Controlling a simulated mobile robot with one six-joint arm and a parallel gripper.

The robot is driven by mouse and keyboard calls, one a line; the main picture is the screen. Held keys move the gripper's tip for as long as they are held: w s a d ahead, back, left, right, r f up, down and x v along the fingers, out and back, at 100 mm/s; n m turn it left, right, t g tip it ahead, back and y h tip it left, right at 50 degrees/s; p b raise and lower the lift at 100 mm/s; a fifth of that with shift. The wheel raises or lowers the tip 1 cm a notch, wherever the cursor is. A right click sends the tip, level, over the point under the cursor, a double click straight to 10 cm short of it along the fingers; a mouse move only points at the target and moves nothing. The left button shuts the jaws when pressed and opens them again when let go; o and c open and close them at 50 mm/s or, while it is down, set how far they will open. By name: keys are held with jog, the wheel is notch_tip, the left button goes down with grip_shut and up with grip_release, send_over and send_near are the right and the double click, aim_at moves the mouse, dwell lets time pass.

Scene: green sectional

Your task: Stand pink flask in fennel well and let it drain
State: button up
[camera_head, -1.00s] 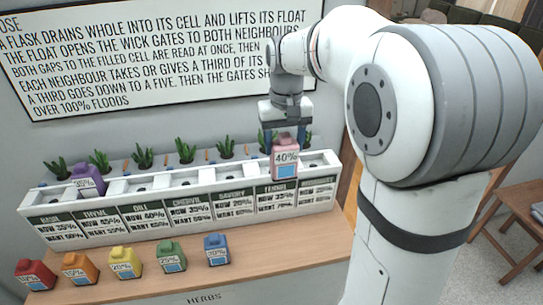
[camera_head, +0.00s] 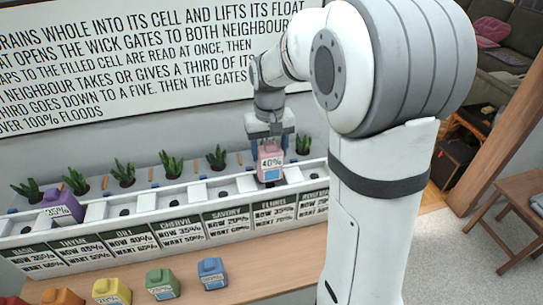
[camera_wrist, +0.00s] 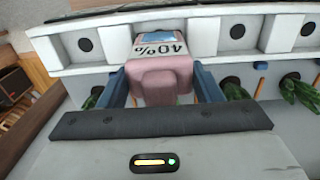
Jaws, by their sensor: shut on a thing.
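The pink flask (camera_head: 270,164), labelled 40%, is upright in my gripper (camera_head: 271,143). In the wrist view the flask (camera_wrist: 162,75) sits between the two blue fingers of my gripper (camera_wrist: 163,88), which are shut on it. The fennel well is in the white planter trough (camera_head: 150,202), behind the fennel label (camera_head: 274,206). The flask's base overlaps the row of wells just behind that label. I cannot tell whether the base is inside the well or just above it, as the flask hides the opening.
A purple flask (camera_head: 65,207) stands in a well at the left. Red, orange, yellow (camera_head: 110,291), green (camera_head: 161,283) and blue (camera_head: 212,272) flasks stand on the wooden counter in front. Plants (camera_head: 172,164) line the back. A wooden stool (camera_head: 515,205) is at the right.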

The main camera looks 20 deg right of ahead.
aim_at(270, 159)
jog(key=shift+s+f, duration=0.1)
jog(key=shift+f, duration=1.4)
jog(key=shift+f, duration=0.2)
jog(key=o, duration=1.1)
jog(key=shift+r, duration=0.1)
